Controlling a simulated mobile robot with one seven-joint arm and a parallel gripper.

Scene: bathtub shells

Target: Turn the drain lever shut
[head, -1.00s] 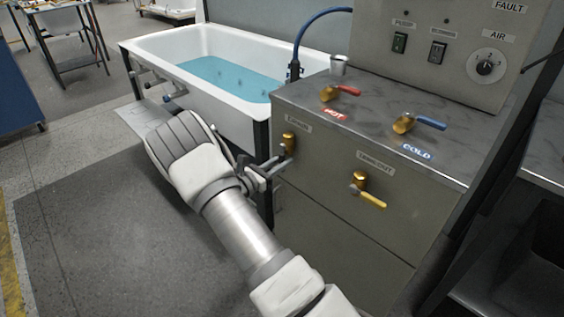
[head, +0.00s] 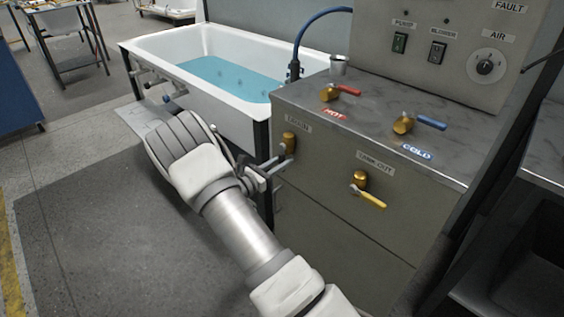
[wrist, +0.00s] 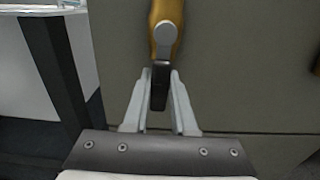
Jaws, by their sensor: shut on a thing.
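The drain valve, under the label "DRAIN", is a brass body (head: 289,139) on the left of the cabinet's front. In the wrist view the brass body (wrist: 166,28) is at the top, with a grey pivot and a dark lever (wrist: 159,88) pointing straight down from it. My gripper (wrist: 159,92) has one finger on each side of the lever and is shut on it. In the head view my gripper (head: 277,163) is at the valve, and the lever is mostly hidden by the fingers.
The tank-out valve with a yellow lever (head: 372,199) is to the right. Red (head: 346,89) and blue (head: 431,123) levers are on the cabinet top. A white tub (head: 240,112) with blue water stands behind left. Grey floor at left is clear.

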